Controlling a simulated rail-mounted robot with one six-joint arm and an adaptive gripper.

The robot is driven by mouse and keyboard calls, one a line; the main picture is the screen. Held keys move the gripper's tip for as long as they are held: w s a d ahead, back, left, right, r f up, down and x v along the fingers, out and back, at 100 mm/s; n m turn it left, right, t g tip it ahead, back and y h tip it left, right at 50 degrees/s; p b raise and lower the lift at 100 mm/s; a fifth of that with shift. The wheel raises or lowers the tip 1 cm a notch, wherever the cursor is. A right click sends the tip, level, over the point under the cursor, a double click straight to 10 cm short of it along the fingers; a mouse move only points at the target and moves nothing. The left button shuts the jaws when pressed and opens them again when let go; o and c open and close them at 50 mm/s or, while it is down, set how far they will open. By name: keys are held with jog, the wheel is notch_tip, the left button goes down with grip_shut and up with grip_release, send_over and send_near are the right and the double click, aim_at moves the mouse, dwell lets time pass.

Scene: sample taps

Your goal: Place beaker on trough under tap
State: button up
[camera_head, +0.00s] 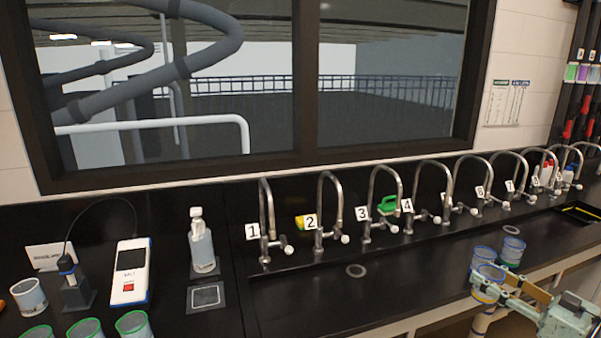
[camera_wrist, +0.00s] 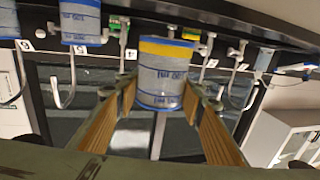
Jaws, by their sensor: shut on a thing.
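My gripper (camera_head: 504,287) is at the lower right of the head view, shut on a clear beaker (camera_head: 487,290) with a blue rim. In the wrist view, the held beaker (camera_wrist: 163,72) sits between the two tan fingers and shows a yellow band and blue lettering. Numbered curved taps (camera_head: 267,215) stand in a row along the black trough (camera_head: 400,285). The held beaker is in front of the trough's right part. I cannot tell whether it touches the surface.
A drain (camera_head: 356,271) lies before the taps. A meter (camera_head: 131,272), a bottle (camera_head: 202,245) and green-rimmed beakers (camera_head: 134,325) are at left. The trough's middle is clear.

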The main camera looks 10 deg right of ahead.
jog(key=w+a+r, duration=0.1)
jog(key=w+a, duration=1.7)
jog(key=w, duration=0.1)
jog(key=w+a, duration=0.3)
jog(key=a, duration=0.9)
jog(key=w+a, duration=0.4)
jog(key=a, duration=0.8)
jog(key=shift+a+h, duration=0.2)
jog(key=shift+h, duration=0.1)
jog(key=shift+d, duration=0.15)
dwell(0.5)
